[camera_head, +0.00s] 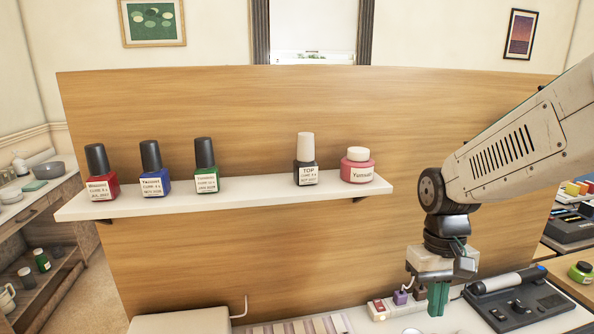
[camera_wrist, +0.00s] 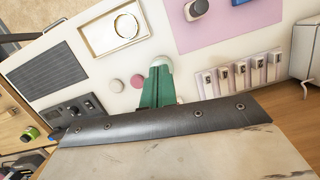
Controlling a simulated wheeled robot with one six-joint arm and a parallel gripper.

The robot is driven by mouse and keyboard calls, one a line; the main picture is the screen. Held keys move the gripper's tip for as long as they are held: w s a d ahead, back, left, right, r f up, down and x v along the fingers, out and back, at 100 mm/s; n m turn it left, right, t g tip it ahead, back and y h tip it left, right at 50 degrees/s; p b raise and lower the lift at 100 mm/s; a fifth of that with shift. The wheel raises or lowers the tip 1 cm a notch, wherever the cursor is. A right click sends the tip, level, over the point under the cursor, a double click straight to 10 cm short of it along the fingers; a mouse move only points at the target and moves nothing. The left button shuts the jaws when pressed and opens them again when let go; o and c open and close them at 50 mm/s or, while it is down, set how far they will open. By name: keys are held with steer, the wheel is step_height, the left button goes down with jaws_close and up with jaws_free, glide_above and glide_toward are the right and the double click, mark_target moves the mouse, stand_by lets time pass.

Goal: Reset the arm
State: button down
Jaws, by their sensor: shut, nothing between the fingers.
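My arm (camera_head: 520,145) reaches in from the right in the head view, bent down at the wrist. My gripper (camera_head: 438,299) points down over the white desk at the lower right, in front of the wooden panel. Its green fingers are together with nothing between them. In the wrist view my gripper (camera_wrist: 157,85) shows as a closed green pair above the desk surface. A pale round thing (camera_wrist: 161,62) shows just past the fingertips; I cannot tell whether they touch it.
A white shelf (camera_head: 250,203) on the wooden panel (camera_head: 250,105) holds several nail polish bottles and a pink jar (camera_head: 357,170). A power strip (camera_head: 378,309) is left of my gripper, a grey device (camera_head: 515,306) right. The wrist view shows a pink mat (camera_wrist: 225,22) and a row of switches (camera_wrist: 240,75).

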steer(key=s+r+t, duration=0.1)
steer(key=s+r, duration=0.3)
steer(key=s, duration=0.3)
steer(key=s+d+r+t, duration=0.1)
steer(key=s+r+t, duration=0.1)
steer(key=s+r, duration=0.3)
steer(key=shift+s+d+r+m+t, duration=0.15)
steer(key=shift+s+d+m+t, duration=0.2)
steer(key=shift+s, duration=1.4)
